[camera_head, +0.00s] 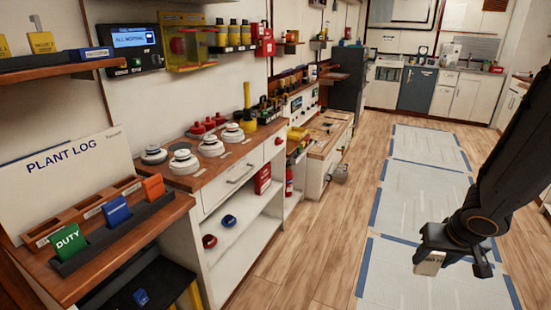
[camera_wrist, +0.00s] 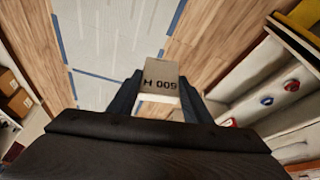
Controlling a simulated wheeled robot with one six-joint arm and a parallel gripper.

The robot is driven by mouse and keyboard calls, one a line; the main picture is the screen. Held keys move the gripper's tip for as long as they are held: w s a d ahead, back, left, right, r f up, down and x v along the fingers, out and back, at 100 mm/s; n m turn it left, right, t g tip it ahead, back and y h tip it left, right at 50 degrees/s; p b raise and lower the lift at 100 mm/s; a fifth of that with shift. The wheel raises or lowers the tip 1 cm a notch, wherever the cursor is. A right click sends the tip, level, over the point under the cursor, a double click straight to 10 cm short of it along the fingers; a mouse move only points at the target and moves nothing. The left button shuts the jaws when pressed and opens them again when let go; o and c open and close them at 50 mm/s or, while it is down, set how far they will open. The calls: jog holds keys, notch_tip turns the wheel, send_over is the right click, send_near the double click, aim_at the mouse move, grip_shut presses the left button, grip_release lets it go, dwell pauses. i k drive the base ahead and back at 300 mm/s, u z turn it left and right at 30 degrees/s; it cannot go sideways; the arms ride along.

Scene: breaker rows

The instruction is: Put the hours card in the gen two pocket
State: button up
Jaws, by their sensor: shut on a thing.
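My gripper (camera_head: 448,258) hangs above the floor at the right of the head view. It is shut on a pale beige card (camera_wrist: 162,80), the hours card, which the wrist view shows between the two dark fingers. The card also shows in the head view (camera_head: 430,264). At the left stands a wooden rack (camera_head: 92,215) below a "PLANT LOG" board (camera_head: 68,172). It holds a green "DUTY" card (camera_head: 68,243), a blue card (camera_head: 116,211) and an orange card (camera_head: 153,187). The pocket labels are too small to read, so I cannot tell which is gen two.
A white bench (camera_head: 240,175) with round white detectors and red items stands beyond the rack. Its lower shelf holds a red ring (camera_head: 209,241) and a blue ring (camera_head: 229,221). Grey floor mats (camera_head: 420,200) edged with blue tape lie below my gripper. The wooden floor between is clear.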

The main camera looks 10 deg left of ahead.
aim_at(127, 189)
jog(key=i, duration=1.1)
jog(key=u, duration=2.85)
